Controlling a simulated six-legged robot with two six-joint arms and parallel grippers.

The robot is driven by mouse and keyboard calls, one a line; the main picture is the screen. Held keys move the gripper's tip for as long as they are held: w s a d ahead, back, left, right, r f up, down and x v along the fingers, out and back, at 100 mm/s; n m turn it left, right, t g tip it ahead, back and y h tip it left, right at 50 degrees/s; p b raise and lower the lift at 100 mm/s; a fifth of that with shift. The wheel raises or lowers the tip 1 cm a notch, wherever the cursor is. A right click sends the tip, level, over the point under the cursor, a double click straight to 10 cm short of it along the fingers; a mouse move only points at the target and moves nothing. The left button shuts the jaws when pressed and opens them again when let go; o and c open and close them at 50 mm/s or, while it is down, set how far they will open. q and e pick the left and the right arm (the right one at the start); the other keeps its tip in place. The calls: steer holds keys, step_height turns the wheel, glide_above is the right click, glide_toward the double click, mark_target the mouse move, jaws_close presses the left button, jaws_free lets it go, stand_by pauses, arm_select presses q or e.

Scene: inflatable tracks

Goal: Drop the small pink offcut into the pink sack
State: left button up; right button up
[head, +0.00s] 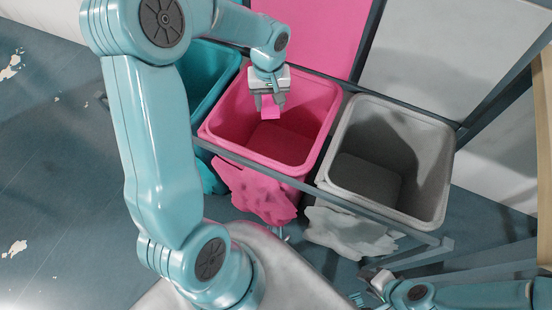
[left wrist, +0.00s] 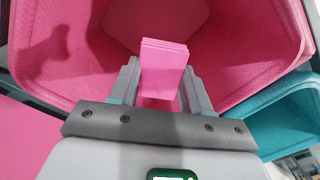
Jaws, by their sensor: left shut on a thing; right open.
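The small pink offcut (head: 270,112) is held between the fingers of my left gripper (head: 270,102). In the left wrist view the offcut (left wrist: 163,62) is a thin stack of pink pieces, and my left gripper (left wrist: 160,85) is shut on it. The pink sack (head: 310,128) is an open bin-like container with its mouth upward. The gripper and offcut are over its mouth, towards the back. In the left wrist view the pink sack (left wrist: 230,35) fills most of the background. My right gripper (head: 372,285) is low at the lower right, apart from the sacks.
A teal sack (head: 215,75) stands left of the pink one and a grey sack (head: 425,150) right of it, in a dark metal frame (head: 270,172). Crumpled pink material (head: 258,192) and grey material (head: 345,232) hang in front. Open floor (head: 60,150) lies at left.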

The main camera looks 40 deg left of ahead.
arm_select(q)
steer(key=o, duration=1.1)
step_height(320, 180, up, 16)
steer(key=p, duration=0.4)
steer(key=shift+r, duration=0.2)
